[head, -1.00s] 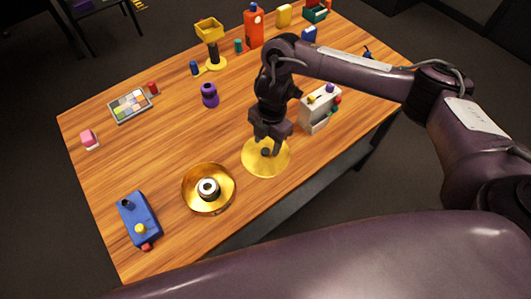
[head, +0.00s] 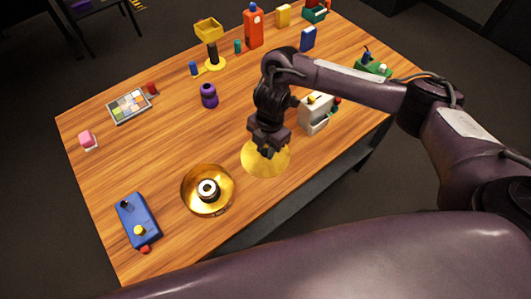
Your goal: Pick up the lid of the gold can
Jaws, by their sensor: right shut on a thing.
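The gold lid (head: 258,166) is a round, flat disc at the right of the gold can, near the table's front edge. My right gripper (head: 267,152) points down over its middle and is shut on the lid's knob, which the fingers hide. I cannot tell whether the lid is raised off the table. The gold can (head: 222,207) is an open, round, shiny vessel to the lid's left. A white ring-shaped thing with a dark centre (head: 208,189) is inside it. My left gripper is not in view.
A white panel box with coloured knobs (head: 316,113) stands right of my gripper. A blue box with a yellow knob (head: 139,216) is at the front left. A purple object (head: 209,95) stands mid-table. Several items line the back.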

